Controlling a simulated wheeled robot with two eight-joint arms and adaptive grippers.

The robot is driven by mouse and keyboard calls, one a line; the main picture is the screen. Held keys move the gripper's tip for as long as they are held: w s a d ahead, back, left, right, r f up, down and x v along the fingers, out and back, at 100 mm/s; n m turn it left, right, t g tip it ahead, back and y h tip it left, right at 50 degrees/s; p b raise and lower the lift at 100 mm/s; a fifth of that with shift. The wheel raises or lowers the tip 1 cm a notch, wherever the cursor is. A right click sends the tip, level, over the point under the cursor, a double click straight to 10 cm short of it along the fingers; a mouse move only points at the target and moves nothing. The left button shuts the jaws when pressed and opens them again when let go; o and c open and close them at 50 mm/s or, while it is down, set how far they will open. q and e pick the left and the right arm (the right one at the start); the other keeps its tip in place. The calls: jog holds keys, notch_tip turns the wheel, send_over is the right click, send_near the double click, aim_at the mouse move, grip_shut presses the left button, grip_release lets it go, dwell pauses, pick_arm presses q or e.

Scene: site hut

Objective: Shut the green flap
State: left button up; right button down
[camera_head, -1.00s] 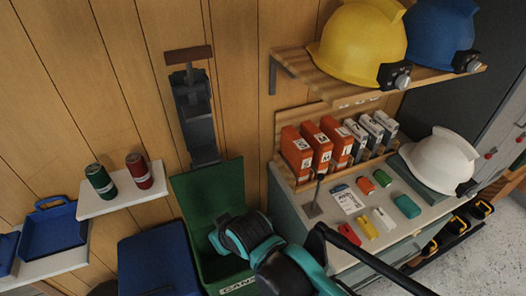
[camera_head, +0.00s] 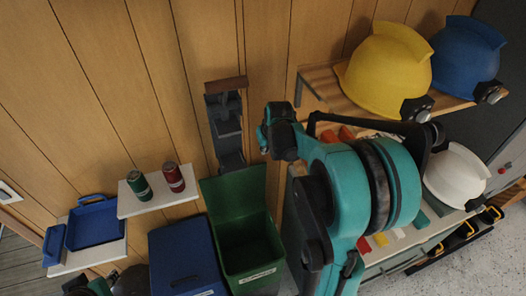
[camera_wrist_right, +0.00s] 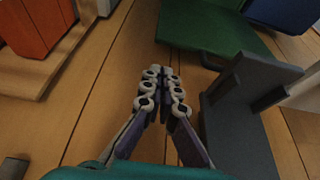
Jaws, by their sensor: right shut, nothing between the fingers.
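The green flap (camera_head: 233,195) is the lid of a green bin (camera_head: 268,263). It stands raised at the bin's back against the plank wall, and the bin's mouth is open. The flap also shows at the top of the right wrist view (camera_wrist_right: 215,30). My right arm reaches up in front of the shelves, its wrist end above and to the right of the flap. In the right wrist view my right gripper (camera_wrist_right: 162,75) is shut and empty, apart from the flap. My left gripper's fingers are not visible; only a bit of that arm shows at the lower left.
A blue bin (camera_head: 185,255) with its lid down stands left of the green bin. A dark wall bracket (camera_head: 228,125) is above the flap. Cans stand on a small shelf (camera_head: 135,207) at left. Helmets and a cabinet are at right, partly behind my arm.

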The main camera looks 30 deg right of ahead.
jog(key=a+b+x, duration=0.1)
jog(key=x, duration=0.8)
jog(key=shift+d+f+b, duration=0.2)
jog(key=shift+d+b, duration=0.2)
jog(key=shift+d, duration=0.1)
